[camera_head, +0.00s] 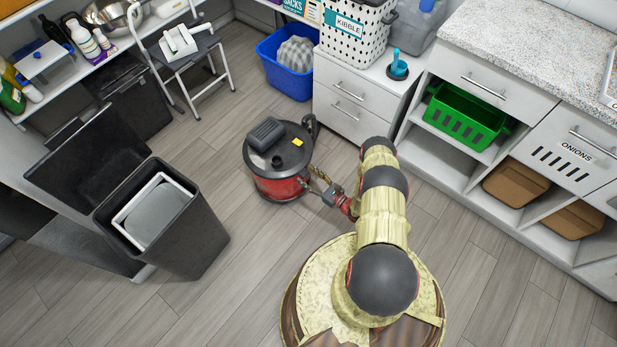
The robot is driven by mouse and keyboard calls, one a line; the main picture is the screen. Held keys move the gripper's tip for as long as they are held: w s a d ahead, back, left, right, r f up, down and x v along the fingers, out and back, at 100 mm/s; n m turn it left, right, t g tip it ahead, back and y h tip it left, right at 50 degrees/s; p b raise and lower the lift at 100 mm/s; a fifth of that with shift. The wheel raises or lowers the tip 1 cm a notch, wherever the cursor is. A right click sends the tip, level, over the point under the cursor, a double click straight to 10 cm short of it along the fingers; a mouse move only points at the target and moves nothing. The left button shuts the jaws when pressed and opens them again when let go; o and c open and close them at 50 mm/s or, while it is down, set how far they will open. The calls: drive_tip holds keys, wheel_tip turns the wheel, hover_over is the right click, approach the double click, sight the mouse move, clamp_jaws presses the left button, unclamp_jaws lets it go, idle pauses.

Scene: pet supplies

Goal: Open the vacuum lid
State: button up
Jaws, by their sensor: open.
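The vacuum (276,187) stands upright on the floor near the middle of the view, with a red drum body. Its dark lid (272,158) sits flat on top and looks closed. A dark grey block, a round port and a yellow button (297,142) show on the lid. My gripper (319,180) is open and low at the vacuum's right side, its fingers pointing left toward the drum's upper edge. I cannot tell whether the fingertips touch it. My arm reaches to it from the lower right.
A black bin (170,235) with its lid up stands at left. A folding step stool (195,60) and a blue bin (288,65) are behind. White drawers (350,97) and shelves with a green basket (462,115) line the right. The floor around the vacuum is clear.

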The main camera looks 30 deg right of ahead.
drive_tip(key=shift+c, duration=0.3)
clamp_jaws()
idle(0.5)
